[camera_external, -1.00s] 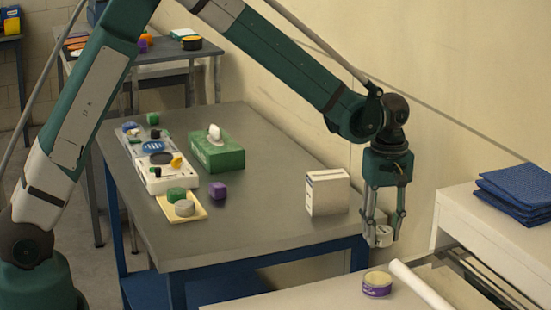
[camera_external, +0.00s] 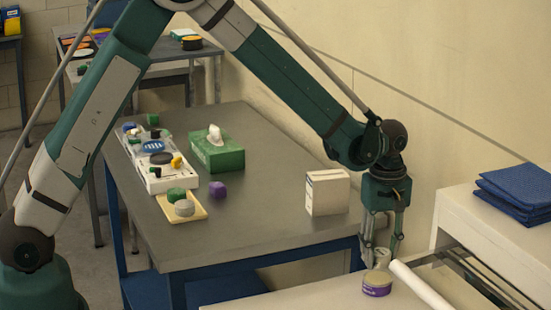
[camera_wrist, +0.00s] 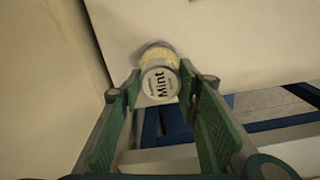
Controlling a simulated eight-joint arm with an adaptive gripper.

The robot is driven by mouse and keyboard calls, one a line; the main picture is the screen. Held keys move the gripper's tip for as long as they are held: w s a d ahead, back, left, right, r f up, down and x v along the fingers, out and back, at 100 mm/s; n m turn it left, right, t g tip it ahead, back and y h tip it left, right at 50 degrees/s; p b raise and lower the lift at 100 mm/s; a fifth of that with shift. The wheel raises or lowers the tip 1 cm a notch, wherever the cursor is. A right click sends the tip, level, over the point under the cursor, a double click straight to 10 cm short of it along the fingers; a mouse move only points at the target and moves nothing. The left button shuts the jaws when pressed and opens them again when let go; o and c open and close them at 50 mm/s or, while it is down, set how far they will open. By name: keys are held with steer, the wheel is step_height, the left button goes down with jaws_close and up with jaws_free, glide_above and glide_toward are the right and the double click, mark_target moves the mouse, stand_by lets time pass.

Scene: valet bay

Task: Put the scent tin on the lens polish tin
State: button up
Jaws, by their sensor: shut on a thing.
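My gripper (camera_external: 381,252) is shut on a small pale round tin (camera_external: 383,257), upright between the fingertips. In the wrist view my gripper (camera_wrist: 157,90) has this tin (camera_wrist: 160,84) between its pads, and its lid reads "Mint"; I take it for the scent tin. A low round tin with a purple side label and cream top (camera_external: 377,285), which I take for the lens polish tin, stands on the pale front surface. The held tin appears just above and slightly right of it in the external view. I cannot tell the exact gap. A yellowish round edge shows beyond the held lid in the wrist view.
A white roll (camera_external: 420,285) lies close to the right of the purple tin. A white box (camera_external: 327,192) stands on the grey table (camera_external: 265,220) behind. Folded blue cloths (camera_external: 516,192) lie at right. The pale surface (camera_external: 300,298) left of the purple tin is clear.

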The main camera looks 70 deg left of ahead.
mark_target(379, 265)
steer(key=shift+f, duration=1.9)
steer(key=shift+f+b, duration=0.15)
steer(key=shift+b, duration=0.25)
steer(key=o, duration=0.9)
step_height(379, 265, up, 12)
steer(key=shift+r+p, duration=0.2)
steer(key=shift+p, duration=0.65)
